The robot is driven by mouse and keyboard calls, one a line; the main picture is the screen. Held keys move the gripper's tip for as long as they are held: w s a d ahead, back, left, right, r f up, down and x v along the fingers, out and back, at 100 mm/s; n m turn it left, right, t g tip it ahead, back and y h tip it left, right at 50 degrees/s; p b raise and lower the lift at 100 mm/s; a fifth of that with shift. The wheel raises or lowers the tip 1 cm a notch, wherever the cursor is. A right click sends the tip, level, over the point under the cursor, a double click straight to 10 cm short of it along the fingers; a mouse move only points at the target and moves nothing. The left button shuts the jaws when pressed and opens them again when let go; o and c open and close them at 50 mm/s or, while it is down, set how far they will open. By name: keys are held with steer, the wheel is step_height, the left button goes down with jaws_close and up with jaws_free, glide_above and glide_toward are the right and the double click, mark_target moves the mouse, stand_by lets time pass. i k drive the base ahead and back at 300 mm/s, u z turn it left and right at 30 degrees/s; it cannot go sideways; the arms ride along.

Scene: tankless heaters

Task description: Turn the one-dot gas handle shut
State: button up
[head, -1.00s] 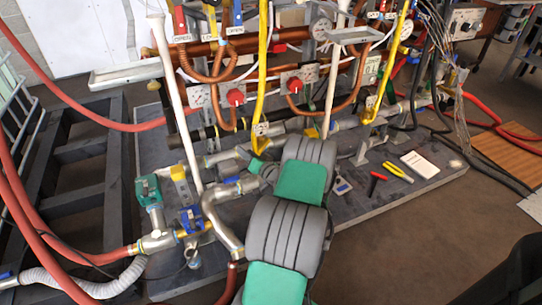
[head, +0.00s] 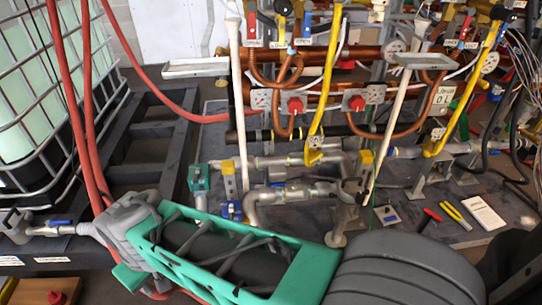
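Small plates with marks sit around the red knobs (head: 295,105) below, but the dots are too small to read, so I cannot tell which handle is the one-dot one. Yellow gas pipes (head: 328,75) run down to lower fittings (head: 314,155). My green and grey arm crosses the bottom of the head view, well below and in front of the handles. I cannot make out my gripper's fingers.
Two white posts with trays (head: 195,67) stand before the pipes. Red hoses and a caged tank (head: 40,85) are at the left. A red-handled tool (head: 432,215), yellow pliers (head: 453,212) and a white booklet (head: 483,213) lie on the grey base at right.

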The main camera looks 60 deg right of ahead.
mark_target(316, 156)
steer(key=u, duration=1.55)
steer(key=k, duration=0.55)
steer(key=z, duration=1.3)
steer(key=i, duration=0.5)
